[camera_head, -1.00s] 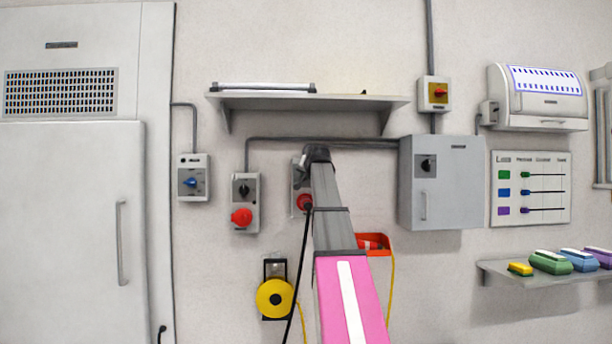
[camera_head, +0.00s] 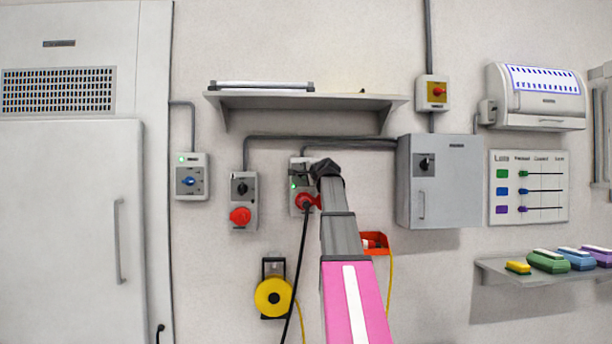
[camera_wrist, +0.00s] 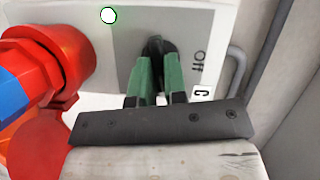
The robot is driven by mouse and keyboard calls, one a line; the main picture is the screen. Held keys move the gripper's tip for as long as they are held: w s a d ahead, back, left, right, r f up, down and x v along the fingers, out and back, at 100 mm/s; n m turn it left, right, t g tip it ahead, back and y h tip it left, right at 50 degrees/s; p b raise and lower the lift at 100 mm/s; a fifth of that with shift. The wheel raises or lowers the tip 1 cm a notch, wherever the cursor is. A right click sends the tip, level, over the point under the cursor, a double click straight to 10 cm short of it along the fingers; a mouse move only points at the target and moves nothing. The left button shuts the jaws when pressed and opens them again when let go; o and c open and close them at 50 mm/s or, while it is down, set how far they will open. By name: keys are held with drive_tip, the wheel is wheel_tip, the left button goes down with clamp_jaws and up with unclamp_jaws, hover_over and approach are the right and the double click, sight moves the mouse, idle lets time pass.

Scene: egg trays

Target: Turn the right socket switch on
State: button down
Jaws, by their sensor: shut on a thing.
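The right socket (camera_head: 294,208) is a pale box on the wall, with a red plug and black cable in its lower part. In the wrist view its grey faceplate (camera_wrist: 128,42) carries a dark rotary switch (camera_wrist: 155,46), an "Off" mark to the right and a lit green-white lamp (camera_wrist: 108,15). My gripper (camera_wrist: 158,64) has its two green fingers shut on the switch, which they partly hide. In the head view my gripper (camera_head: 308,171) is at the upper part of this socket and hides much of the switch. The red plug (camera_wrist: 45,65) is beside the fingers.
The left socket (camera_head: 244,222) has a red cap. A box with a blue knob (camera_head: 189,181) shows a lit green lamp. A shelf (camera_head: 300,102) is above, a grey cabinet (camera_head: 440,195) right, a yellow reel (camera_head: 273,297) and an orange bin (camera_head: 376,250) below.

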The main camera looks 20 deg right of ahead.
drive_tip(key=shift+f+m+t, duration=0.15)
drive_tip(key=shift+m+t, duration=0.35)
drive_tip(key=shift+m, duration=0.5)
drive_tip(key=c, duration=1.2)
unclamp_jaws()
drive_tip(key=shift+o, duration=0.2)
drive_tip(key=shift+s, duration=0.1)
drive_tip(key=s+d, duration=0.1)
drive_tip(key=s, duration=0.9)
drive_tip(key=shift+s+d, duration=0.15)
drive_tip(key=shift+s, duration=0.15)
